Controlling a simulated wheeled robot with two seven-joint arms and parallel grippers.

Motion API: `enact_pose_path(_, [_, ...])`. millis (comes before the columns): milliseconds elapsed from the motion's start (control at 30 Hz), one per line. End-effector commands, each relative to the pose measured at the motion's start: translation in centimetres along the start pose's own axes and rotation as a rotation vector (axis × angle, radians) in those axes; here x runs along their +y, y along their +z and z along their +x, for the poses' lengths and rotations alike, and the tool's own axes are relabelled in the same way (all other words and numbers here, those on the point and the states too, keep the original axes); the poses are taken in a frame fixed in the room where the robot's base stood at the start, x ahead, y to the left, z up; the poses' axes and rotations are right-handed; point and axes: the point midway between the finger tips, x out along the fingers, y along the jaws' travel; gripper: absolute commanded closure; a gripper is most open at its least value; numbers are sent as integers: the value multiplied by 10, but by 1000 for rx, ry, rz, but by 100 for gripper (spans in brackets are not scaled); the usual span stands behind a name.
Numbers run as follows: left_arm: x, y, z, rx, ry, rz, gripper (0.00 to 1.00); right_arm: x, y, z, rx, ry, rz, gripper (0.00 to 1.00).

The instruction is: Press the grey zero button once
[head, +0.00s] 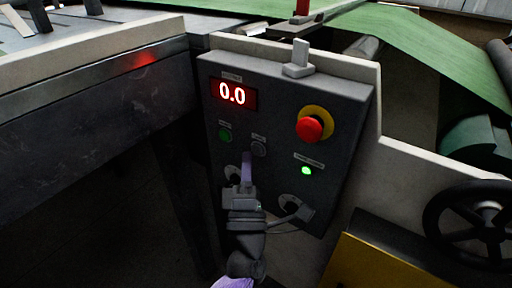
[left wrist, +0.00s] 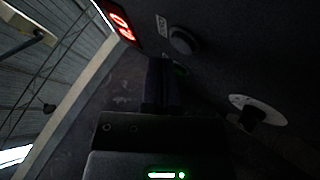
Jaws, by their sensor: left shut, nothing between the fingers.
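The grey zero button (head: 259,149) is a round button on the dark control panel (head: 275,107), below the red display (head: 232,93), which reads 0.0. In the left wrist view the grey button (left wrist: 184,40) stands just beyond the fingertips, with a small label beside it. My left gripper (head: 246,156) is shut and empty. Its fingertips are just left of and slightly below the grey button in the head view. The left wrist view shows the shut fingers (left wrist: 162,66) in front of the panel; whether they touch it I cannot tell. My right gripper is out of view.
A green button (head: 224,135) sits left of the grey one. A red emergency stop (head: 310,128) on a yellow ring and a lit green lamp (head: 306,170) are to the right. Selector knobs below are partly hidden by my gripper. A black handwheel (head: 435,222) stands at the right.

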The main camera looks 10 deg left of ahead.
Motion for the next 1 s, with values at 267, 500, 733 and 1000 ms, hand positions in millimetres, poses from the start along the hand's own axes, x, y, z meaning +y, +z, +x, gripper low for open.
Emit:
enact_pose_path(267, [2, -2, -2, 0, 0, 2, 100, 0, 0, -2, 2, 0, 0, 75])
enact_pose_path(500, [16, -14, -18, -1, 1, 2, 100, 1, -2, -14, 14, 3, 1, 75])
enact_pose_path(733, [25, -24, -33, -1, 1, 2, 100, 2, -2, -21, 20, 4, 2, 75])
enact_pose_path(1000, [25, -25, -35, 0, 0, 1, 100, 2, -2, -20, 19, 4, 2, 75])
